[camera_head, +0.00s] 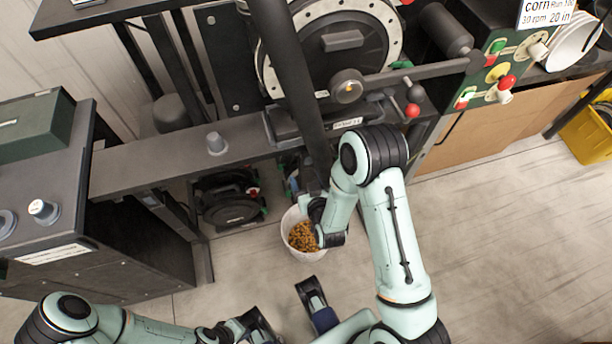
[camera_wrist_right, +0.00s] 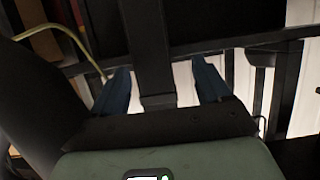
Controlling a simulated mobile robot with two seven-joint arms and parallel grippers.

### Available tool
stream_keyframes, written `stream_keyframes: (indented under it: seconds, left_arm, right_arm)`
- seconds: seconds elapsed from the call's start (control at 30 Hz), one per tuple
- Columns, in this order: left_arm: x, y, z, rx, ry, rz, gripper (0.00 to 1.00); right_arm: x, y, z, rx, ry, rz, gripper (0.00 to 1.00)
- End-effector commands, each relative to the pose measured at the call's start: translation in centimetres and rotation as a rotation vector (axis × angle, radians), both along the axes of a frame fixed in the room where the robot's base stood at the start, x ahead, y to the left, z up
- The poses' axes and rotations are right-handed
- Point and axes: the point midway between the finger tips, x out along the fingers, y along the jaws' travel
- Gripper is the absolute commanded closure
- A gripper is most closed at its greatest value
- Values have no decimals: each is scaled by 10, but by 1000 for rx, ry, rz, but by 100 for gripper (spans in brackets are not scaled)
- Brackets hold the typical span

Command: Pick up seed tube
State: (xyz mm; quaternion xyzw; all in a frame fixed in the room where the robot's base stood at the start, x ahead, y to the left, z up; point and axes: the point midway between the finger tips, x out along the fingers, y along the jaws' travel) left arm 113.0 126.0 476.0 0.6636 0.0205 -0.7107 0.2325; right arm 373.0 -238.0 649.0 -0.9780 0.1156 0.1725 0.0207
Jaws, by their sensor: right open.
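The seed tube (camera_head: 294,85) appears to be the long dark tube running down in front of the seed meter's round disc housing. My right gripper (camera_head: 314,200) is at its lower end, partly hidden by my own wrist. In the right wrist view, my right gripper (camera_wrist_right: 162,84) is open. A dark upright bar (camera_wrist_right: 146,45), which looks like the tube, stands between its two blue-grey fingers, with gaps on both sides. My left gripper (camera_head: 248,327) is at the bottom edge of the head view, partly cut off; its jaw state is unclear.
A white bucket of seeds (camera_head: 290,225) stands on the floor just below my right gripper. A dark frame beam (camera_head: 160,165) crosses at left toward a cabinet (camera_head: 60,225). A green control panel (camera_head: 505,62) with knobs is at upper right.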

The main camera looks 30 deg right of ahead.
Motion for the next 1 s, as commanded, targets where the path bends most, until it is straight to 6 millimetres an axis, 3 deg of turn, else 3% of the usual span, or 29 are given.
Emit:
stream_keyframes:
  seconds: [0.43,0.73,0.93,1.0]
  left_arm:
    - [7,3,-6,9,-18,9,100]
    - [8,4,-7,10,-21,10,100]
    - [8,4,-7,10,-21,10,100]
    - [8,4,-7,10,-21,10,100]
  right_arm:
    - [45,-19,-17,0,0,-1,23]
    - [49,-20,-18,0,1,-1,23]
    - [49,-20,-18,0,1,-1,88]
    - [49,-20,-18,-1,-1,-1,89]
